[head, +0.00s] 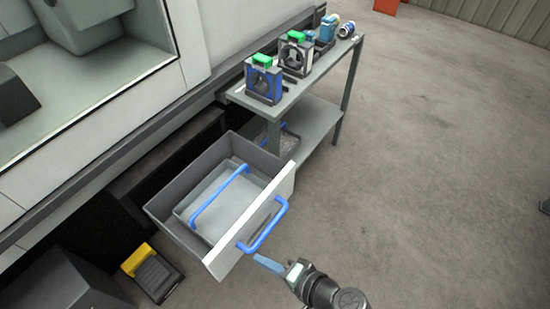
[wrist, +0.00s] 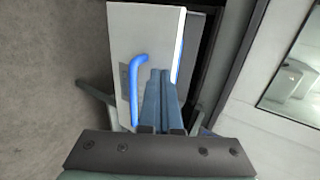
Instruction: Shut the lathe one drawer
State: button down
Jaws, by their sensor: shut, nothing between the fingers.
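The lathe drawer (head: 159,207) is pulled out from the base of the machine. It has a white front (head: 222,263) with a blue bar handle (head: 268,231). A grey tray (head: 222,222) with a blue handle sits inside it. My gripper (head: 258,259) is shut and empty, just in front of the drawer front and near the lower end of the handle. In the wrist view the gripper fingers (wrist: 161,100) point at the white front (wrist: 150,25), to the right of the blue handle (wrist: 135,85). I cannot tell whether they touch it.
A grey table (head: 318,77) with blue and white fixtures stands right behind the drawer. A yellow and black pedal (head: 152,272) lies on the floor left of the drawer.

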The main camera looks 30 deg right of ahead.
aim_at(230, 241)
jog(key=x, duration=0.4)
jog(key=r+x, duration=0.1)
jog(key=x, duration=0.1)
jog(key=shift+w+a+f, duration=0.1)
jog(key=shift+w, duration=0.35)
jog(key=shift+w+a, duration=0.3)
jog(key=shift+w, duration=0.5)
jog(key=shift+w, duration=0.1)
